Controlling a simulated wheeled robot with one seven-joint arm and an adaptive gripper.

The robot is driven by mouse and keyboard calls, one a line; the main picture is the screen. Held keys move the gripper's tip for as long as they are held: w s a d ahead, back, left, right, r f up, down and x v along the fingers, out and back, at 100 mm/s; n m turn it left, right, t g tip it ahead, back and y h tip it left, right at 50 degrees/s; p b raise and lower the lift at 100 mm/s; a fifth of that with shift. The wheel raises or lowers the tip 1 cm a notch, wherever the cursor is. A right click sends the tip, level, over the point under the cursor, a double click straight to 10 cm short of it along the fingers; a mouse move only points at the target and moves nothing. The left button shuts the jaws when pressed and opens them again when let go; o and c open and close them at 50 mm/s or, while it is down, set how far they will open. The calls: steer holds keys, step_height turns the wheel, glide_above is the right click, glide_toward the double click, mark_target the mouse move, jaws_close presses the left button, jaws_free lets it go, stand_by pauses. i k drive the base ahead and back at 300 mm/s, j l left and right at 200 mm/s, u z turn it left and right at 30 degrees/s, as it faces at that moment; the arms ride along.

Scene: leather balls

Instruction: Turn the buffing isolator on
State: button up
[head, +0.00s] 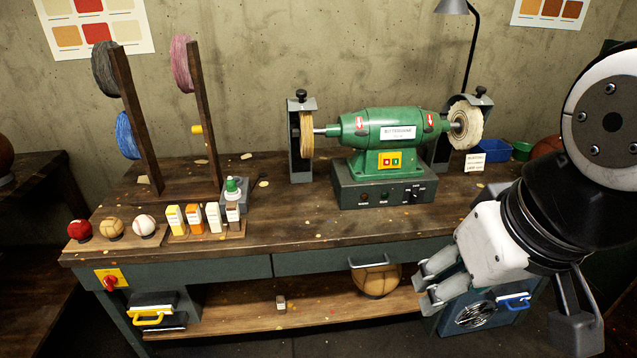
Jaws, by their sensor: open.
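A red rotary knob (110,282) on a yellow plate is fixed to the bench's front at the far left; it looks like the isolator, but its label and exact position are too small to read. The green buffing machine (385,130) stands on the bench with a yellow two-button plate (390,161) on its pedestal and small controls on its dark base. My gripper (424,287) is open and empty, low at the right in front of the bench, far right of the red knob. Its fingers point left.
The wooden bench (300,228) carries several balls and small bottles at the left, and thread spools on upright posts. A tan ball (376,280) sits on the lower shelf near my gripper. Floor space in front is dark.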

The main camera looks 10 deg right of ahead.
mark_target(109, 281)
steer(key=k+l, duration=0.2)
steer(key=k, duration=0.25)
steer(key=u, duration=1.2)
steer(key=i+j+z, duration=0.2)
steer(key=i, duration=0.2)
steer(key=l, duration=0.1)
